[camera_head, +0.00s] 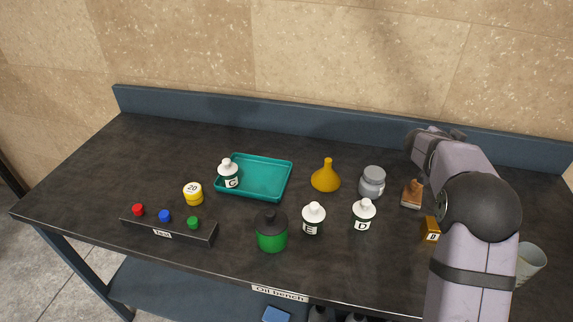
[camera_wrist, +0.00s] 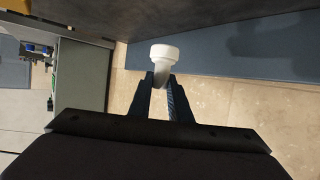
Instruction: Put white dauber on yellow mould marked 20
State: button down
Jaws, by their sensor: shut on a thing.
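The yellow mould marked 20 (camera_head: 193,198) is a short round piece with a pale top that carries the number. It stands on the dark bench, left of the teal tray, and nothing rests on it. My gripper (camera_wrist: 162,82) is shut on the white dauber (camera_wrist: 164,53) in the wrist view. The dauber's wide white head sticks out past the fingertips and its narrower part is between the fingers. In the head view my arm covers the right side of the bench; the fingers and dauber cannot be made out there.
The teal tray (camera_head: 265,178) holds bottle G (camera_head: 228,176). A button box (camera_head: 170,231) stands in front of the mould. A green bottle (camera_head: 271,233), bottle E (camera_head: 314,219), bottle D (camera_head: 362,215), a yellow flask (camera_head: 326,177) and a grey jar (camera_head: 372,182) stand between the mould and my arm.

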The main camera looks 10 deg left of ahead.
jog(key=s+a+r+n+t+y+p, duration=0.1)
jog(key=a+r+n+t+y+p, duration=0.2)
jog(key=a, duration=1.8)
jog(key=s+a+r+n+t+y+p, duration=0.1)
jog(key=a+r+n+y+p, duration=0.3)
jog(key=a, duration=1.6)
jog(key=s+a+r+n+y+p, duration=0.1)
jog(key=s+a+n+y+p, duration=0.25)
jog(key=a, duration=0.65)
jog(key=s+a+r+n+y+b, duration=0.1)
jog(key=s+a+n+y, duration=0.4)
jog(key=a, duration=0.6)
jog(key=n+g+y, duration=0.4)
jog(key=y, duration=0.1)
send_over(192, 189)
notch_tip(192, 189, down, 4)
jog(key=shift+f+m+h+p, duration=0.25)
jog(key=shift+f+p, duration=0.05)
jog(key=shift+f+p, duration=1.4)
jog(key=shift+f, duration=3.45)
jog(key=shift+f+t, duration=0.1)
jog(key=shift+t, duration=0.2)
